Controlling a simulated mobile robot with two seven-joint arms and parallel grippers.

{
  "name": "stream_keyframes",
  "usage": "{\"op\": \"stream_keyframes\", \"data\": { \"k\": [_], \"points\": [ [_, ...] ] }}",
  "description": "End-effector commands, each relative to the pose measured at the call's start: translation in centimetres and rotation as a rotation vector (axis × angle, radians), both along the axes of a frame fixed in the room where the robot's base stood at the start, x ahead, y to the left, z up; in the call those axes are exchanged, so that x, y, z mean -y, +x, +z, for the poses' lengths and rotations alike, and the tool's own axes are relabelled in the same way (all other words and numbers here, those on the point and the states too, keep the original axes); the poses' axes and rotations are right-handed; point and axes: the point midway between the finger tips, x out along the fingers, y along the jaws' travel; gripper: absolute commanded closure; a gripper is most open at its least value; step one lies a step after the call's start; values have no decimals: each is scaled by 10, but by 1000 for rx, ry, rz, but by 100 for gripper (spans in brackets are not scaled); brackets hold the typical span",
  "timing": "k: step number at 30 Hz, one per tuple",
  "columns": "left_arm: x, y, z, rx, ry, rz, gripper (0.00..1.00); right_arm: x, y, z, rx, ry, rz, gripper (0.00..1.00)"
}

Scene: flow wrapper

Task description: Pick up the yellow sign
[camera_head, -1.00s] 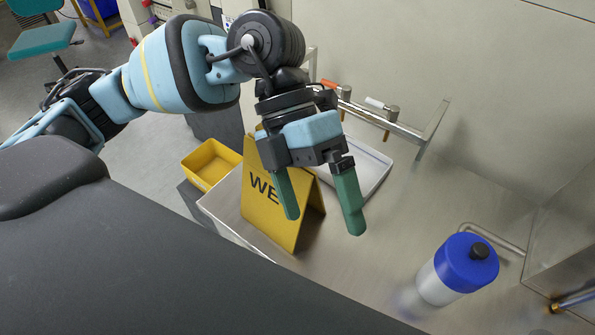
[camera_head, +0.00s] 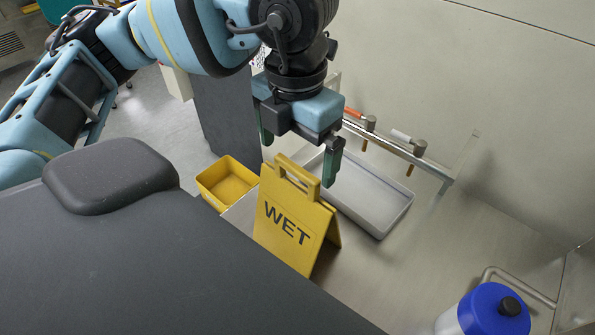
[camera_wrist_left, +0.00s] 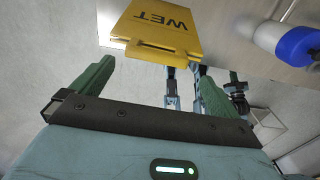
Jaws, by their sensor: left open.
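The yellow sign (camera_head: 292,224) with "WET" on it stands upright, folded like a tent, on the metal table. It has a handle with a slot at its top. In the left wrist view the sign (camera_wrist_left: 165,28) appears upside down, its handle ahead of the fingers. My left gripper (camera_head: 297,160) is open and empty, just above the sign's handle, with one green finger on each side of it. The fingers do not appear to touch the sign. In the left wrist view my left gripper (camera_wrist_left: 153,85) also shows widely open. My right gripper is not clearly in view.
A yellow bin (camera_head: 226,183) is left of the sign. A shallow grey tray (camera_head: 372,207) lies behind it to the right. A rail (camera_head: 400,150) runs along the wall. A blue-capped bottle (camera_head: 490,312) stands at the lower right. Bare table (camera_head: 420,255) lies between.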

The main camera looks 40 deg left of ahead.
Motion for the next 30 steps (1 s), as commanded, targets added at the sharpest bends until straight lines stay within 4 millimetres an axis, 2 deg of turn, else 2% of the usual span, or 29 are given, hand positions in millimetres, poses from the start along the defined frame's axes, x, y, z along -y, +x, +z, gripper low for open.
{"op": "stream_keyframes", "data": {
  "k": [7,16,25,26,30],
  "points": [
    [-1,1,-10,-1,-2,1,0,0,1,1,2,0,0,100],
    [-5,6,-49,-1,-2,1,0,-1,2,2,3,3,-4,100],
    [-5,7,-54,1,-2,1,0,-3,2,2,3,8,-10,100],
    [-5,7,-54,1,-2,1,1,-3,2,2,3,8,-10,100],
    [-5,7,-54,1,-2,1,20,-3,2,2,3,7,-9,100]
  ]
}}
